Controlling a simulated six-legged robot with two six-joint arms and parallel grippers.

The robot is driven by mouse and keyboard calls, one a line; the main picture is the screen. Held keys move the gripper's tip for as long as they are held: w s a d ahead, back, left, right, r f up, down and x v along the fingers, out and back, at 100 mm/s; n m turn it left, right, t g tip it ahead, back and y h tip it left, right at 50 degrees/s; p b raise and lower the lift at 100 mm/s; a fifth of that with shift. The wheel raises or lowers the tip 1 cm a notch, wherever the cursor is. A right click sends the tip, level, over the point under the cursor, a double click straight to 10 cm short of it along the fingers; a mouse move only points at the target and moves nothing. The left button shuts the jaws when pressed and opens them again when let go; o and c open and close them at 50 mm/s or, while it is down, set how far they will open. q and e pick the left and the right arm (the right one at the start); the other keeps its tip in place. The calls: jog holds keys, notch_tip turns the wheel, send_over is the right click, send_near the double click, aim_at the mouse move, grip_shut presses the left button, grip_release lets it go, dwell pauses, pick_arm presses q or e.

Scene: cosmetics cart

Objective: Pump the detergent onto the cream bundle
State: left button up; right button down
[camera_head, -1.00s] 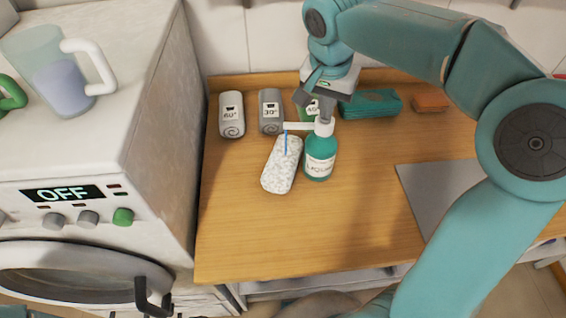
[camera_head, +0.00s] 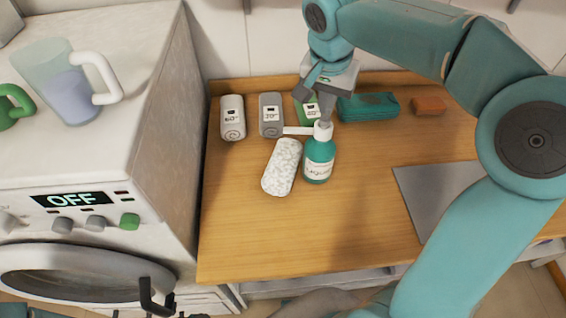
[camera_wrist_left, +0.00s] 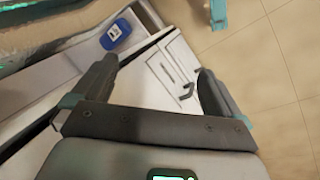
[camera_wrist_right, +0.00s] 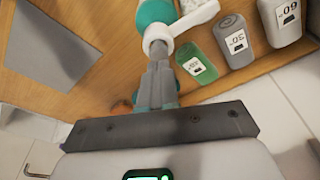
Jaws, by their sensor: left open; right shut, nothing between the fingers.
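The teal detergent bottle (camera_head: 319,162) with a white pump head (camera_head: 323,130) stands upright on the wooden counter. Its white spout points left, over the far end of the cream speckled bundle (camera_head: 282,167), which lies just left of the bottle. My right gripper (camera_head: 325,114) is shut and empty, pointing down with its fingertips at the top of the pump head. In the right wrist view the closed fingers (camera_wrist_right: 157,62) meet the white pump top (camera_wrist_right: 157,36). My left gripper (camera_wrist_left: 158,88) is open and empty in the left wrist view, away from the counter.
Rolled bundles labelled 60° (camera_head: 232,118) and 30° (camera_head: 270,115), a green one (camera_head: 306,112), a teal folded cloth (camera_head: 368,107) and an orange block (camera_head: 430,106) line the back. A grey plate (camera_head: 440,195) lies right. The washing machine (camera_head: 85,95) stands left.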

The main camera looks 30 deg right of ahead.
jog(key=shift+f, duration=0.1)
dwell(0.3)
jog(key=shift+f+b, duration=1.15)
jog(key=shift+f, duration=0.15)
jog(key=shift+r, duration=0.15)
jog(key=shift+r+p, duration=1.2)
jog(key=shift+r, duration=0.05)
jog(key=shift+f, duration=0.15)
jog(key=shift+f+b, duration=1.1)
jog(key=shift+f, duration=0.1)
jog(key=shift+r+p, duration=1.15)
jog(key=shift+r, duration=0.2)
